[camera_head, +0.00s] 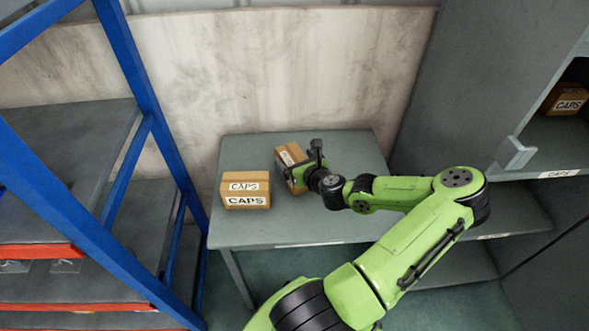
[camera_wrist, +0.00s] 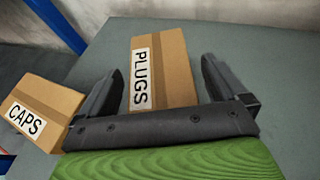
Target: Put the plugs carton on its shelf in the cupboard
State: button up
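The plugs carton is a brown box with a white label reading PLUGS. It sits on the grey table in the wrist view (camera_wrist: 172,65) and, partly hidden by my gripper, in the head view (camera_head: 288,155). My gripper (camera_wrist: 162,68) is open, with one finger along each side of the carton and a gap on both sides; it also shows in the head view (camera_head: 304,164). The grey cupboard (camera_head: 480,85) stands at the right with several shelves. Its upper shelf (camera_head: 545,150) has a CAPS label and a caps carton (camera_head: 566,100). A lower shelf edge's label is too small to read.
Another caps carton (camera_head: 245,190) stands on the table (camera_head: 225,235) left of the plugs carton; the wrist view shows it too (camera_wrist: 45,108). A blue and orange rack (camera_head: 150,85) stands at the left. The cupboard's handle (camera_head: 515,153) juts out near the upper shelf.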

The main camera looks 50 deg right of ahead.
jog(key=c, duration=1.3)
notch_tip(320, 180, up, 10)
jog(key=p, duration=0.5)
jog(key=shift+p, duration=0.35)
jog(key=shift+c, duration=0.2)
